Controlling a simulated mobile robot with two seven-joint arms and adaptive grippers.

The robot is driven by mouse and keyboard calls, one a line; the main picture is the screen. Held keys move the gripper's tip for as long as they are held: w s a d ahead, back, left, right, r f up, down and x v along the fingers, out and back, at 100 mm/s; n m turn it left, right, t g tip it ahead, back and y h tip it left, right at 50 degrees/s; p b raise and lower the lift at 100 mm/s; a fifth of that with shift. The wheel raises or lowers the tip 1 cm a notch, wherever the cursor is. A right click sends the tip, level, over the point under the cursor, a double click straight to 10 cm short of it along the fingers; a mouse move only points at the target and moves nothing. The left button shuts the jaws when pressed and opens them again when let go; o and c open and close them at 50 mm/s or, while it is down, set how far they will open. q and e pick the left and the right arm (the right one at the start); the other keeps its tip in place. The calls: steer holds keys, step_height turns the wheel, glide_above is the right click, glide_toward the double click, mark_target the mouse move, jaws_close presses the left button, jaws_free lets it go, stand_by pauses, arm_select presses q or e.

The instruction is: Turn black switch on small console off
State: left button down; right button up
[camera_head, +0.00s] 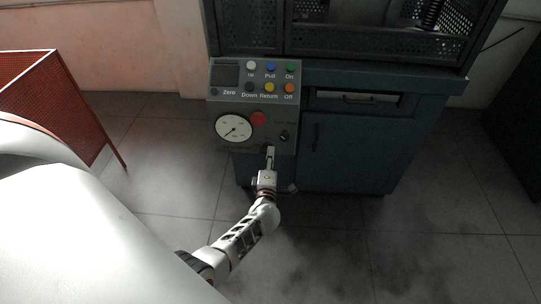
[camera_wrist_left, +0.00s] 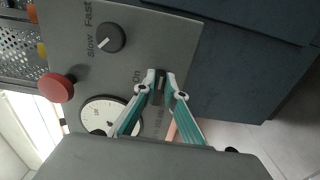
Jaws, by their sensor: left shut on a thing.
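The small grey console (camera_head: 273,106) is mounted at the left front of the blue cabinet, and its panel (camera_wrist_left: 73,30) fills the upper left of the left wrist view. The black switch (camera_wrist_left: 158,97) is at the panel's lower part, next to an "On" label. My left gripper (camera_head: 269,151) reaches up to the lower right of the console. In the left wrist view its fingertips (camera_wrist_left: 161,75) are closed around the switch, one on each side. The switch is partly hidden by the fingers. My right gripper is not in view.
Near the switch are a slow/fast knob (camera_wrist_left: 110,38), a red button (camera_wrist_left: 56,87) and a round dial gauge (camera_head: 233,129). Several coloured buttons sit higher on the console. A blue cabinet (camera_head: 362,150) stands behind. A red mesh panel (camera_head: 50,95) is at the left. The floor in front is clear.

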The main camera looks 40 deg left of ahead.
arm_select(q)
steer(key=c, duration=2.1)
jaws_free()
steer(key=v, duration=0.7)
steer(key=shift+s+d, duration=0.1)
steer(key=shift+s, duration=0.2)
